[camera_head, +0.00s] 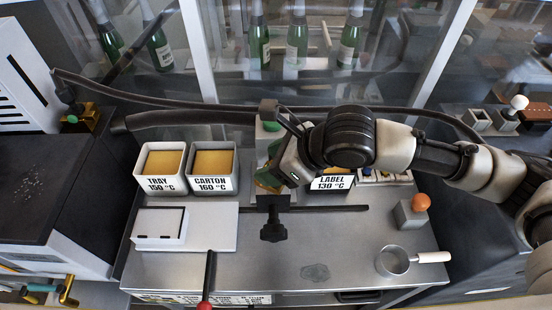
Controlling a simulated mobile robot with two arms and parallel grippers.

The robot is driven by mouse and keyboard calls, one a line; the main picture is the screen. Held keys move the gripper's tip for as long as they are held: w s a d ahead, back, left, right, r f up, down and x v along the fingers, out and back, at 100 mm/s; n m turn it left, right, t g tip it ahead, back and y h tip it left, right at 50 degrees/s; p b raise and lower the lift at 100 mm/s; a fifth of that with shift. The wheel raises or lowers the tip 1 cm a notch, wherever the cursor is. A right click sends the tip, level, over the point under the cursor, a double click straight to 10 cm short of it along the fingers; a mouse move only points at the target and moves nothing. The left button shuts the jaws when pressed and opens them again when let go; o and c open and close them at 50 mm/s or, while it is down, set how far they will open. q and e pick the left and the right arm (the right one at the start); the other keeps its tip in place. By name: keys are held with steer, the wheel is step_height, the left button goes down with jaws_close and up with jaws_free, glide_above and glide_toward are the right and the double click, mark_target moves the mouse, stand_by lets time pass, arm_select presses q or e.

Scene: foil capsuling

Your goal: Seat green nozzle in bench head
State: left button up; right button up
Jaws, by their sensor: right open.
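The bench head (268,107) is the upright dark and grey fixture at the middle of the bench. A small green part (272,126) shows on its upper front; I cannot tell whether it is the nozzle or how it sits. My right gripper (270,180) is open at the head's lower front, reaching in from the right. Green and yellowish surfaces show around its fingers, but the arm and gripper hide most of that spot. My left gripper is not in view.
White bins marked TRAY (163,184) and CARTON (213,185) stand left of the head. The LABEL bin (332,184) is behind my right arm. An orange-knobbed block (413,212), a ladle (396,261) and a red-tipped lever (208,280) are nearer. The front middle is mostly clear.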

steer(key=b+v, duration=0.2)
steer(key=v, duration=0.8)
steer(key=shift+d+r, duration=0.25)
steer(key=shift+r, duration=0.05)
steer(key=shift+s+d, duration=0.1)
steer(key=shift+s, duration=0.05)
